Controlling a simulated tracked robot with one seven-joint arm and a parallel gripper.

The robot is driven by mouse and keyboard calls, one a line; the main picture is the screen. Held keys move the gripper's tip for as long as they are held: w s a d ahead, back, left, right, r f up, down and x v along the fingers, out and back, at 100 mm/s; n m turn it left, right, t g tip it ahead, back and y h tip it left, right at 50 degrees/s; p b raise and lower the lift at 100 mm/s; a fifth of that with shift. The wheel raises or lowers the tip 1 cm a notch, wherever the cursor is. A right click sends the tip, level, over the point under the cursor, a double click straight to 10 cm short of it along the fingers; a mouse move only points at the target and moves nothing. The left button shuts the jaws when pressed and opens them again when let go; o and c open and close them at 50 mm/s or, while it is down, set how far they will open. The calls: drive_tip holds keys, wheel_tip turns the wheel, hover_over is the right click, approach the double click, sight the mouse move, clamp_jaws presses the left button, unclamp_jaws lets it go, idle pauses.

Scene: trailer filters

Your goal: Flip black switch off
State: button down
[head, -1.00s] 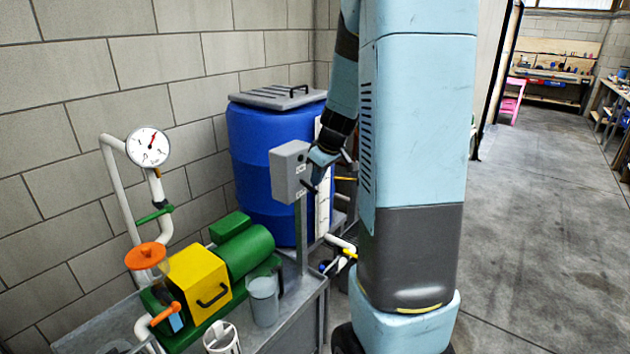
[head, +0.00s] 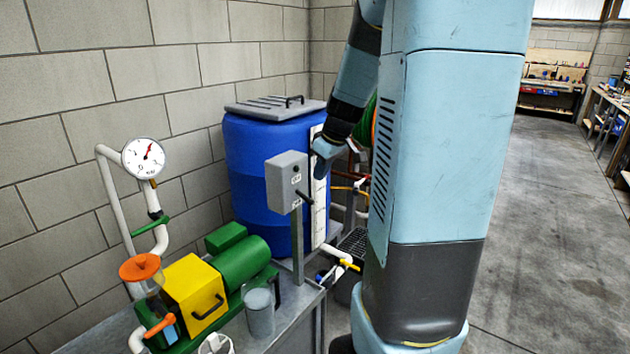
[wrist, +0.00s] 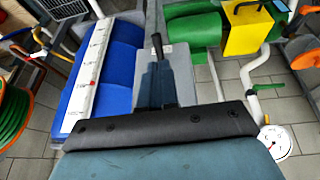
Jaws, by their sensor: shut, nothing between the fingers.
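The grey switch box (head: 286,182) stands on a post at the edge of the metal bench, in front of the blue barrel. Its black switch (head: 303,196) is a small lever sticking out of the box's right face, seeming to point downward. In the wrist view the black switch (wrist: 157,46) shows against the grey box (wrist: 182,72), just beyond my fingers. My gripper (head: 320,174) is shut and empty, to the right of and slightly above the box, with a gap between them in the head view. It also fills the middle of the wrist view (wrist: 157,68).
The blue barrel (head: 262,165) with a white scale strip stands behind the box. A green and yellow pump (head: 195,297), a clear beaker (head: 260,314) and a pressure gauge (head: 143,158) are to the left. Pipes lie below my arm. Open floor (head: 560,220) is at the right.

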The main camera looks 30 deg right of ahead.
drive_tip(key=s+d+r, duration=0.1)
drive_tip(key=s+r, duration=0.4)
drive_tip(key=shift+d, duration=0.4)
drive_tip(key=shift+s, duration=0.1)
drive_tip(key=s+a+r+m, duration=0.1)
drive_tip(key=s+a+m, duration=0.1)
drive_tip(key=s+a, duration=0.6)
drive_tip(key=s+a+r+m+t+h, duration=0.1)
drive_tip(key=s+a+r+m, duration=0.1)
drive_tip(key=s+a, duration=0.7)
drive_tip(key=shift+a+r+m, duration=0.2)
drive_tip(key=shift+a+m, duration=0.05)
drive_tip(key=shift+m, duration=0.15)
idle(0.4)
